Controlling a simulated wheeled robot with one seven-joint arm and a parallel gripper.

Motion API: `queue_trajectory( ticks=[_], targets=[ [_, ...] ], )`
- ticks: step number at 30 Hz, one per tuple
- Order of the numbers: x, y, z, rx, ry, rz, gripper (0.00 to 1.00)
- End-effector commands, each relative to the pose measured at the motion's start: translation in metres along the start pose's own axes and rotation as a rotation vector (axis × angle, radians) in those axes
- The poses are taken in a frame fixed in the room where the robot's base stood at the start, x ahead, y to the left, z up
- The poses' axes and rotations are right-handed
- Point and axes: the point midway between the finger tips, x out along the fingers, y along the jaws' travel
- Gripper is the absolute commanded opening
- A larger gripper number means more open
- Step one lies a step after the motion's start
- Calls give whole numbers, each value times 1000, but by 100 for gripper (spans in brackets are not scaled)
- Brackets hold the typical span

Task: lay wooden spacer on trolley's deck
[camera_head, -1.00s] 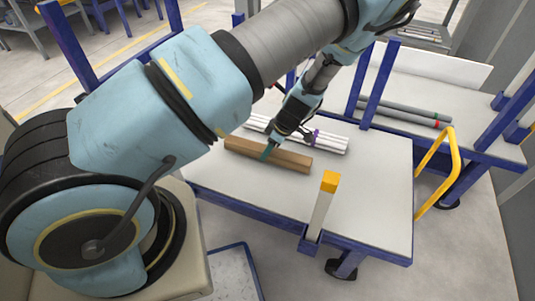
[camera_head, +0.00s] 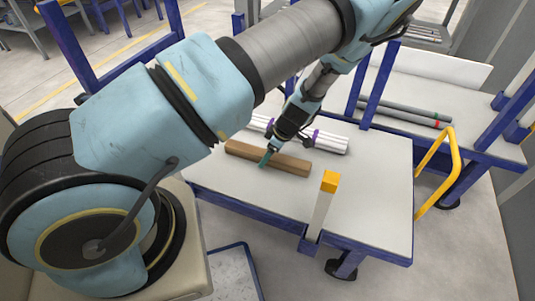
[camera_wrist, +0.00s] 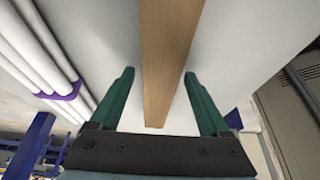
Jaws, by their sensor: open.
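The wooden spacer (camera_head: 290,164) is a brown bar lying flat on the trolley's white deck (camera_head: 365,190), in front of the white pipes. In the wrist view the spacer (camera_wrist: 168,50) runs between the two green fingers of my gripper (camera_wrist: 160,85). The fingers stand apart, one to each side of it, with a gap on both sides. In the head view my gripper (camera_head: 268,158) is at the spacer's middle, and the arm hides part of the pipes behind it.
White pipes (camera_head: 325,141) with a purple band lie just behind the spacer. A yellow-topped post (camera_head: 329,183) stands at the deck's front edge, and a yellow handle (camera_head: 450,165) is at the right. Grey pipes (camera_head: 410,115) lie on another surface behind. The deck's right part is clear.

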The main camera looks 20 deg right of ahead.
Motion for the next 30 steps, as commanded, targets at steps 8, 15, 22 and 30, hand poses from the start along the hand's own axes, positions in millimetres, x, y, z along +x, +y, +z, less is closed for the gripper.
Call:
queue_trajectory(
  ticks=[8, 15, 22, 30],
  targets=[
    [-32, 1, 0, 0, -1, 4, 80],
    [-83, 1, 0, 1, -1, 4, 80],
    [-114, 0, 0, 1, 0, 0, 80],
    [-122, 0, -2, 0, -1, -1, 80]
  ],
)
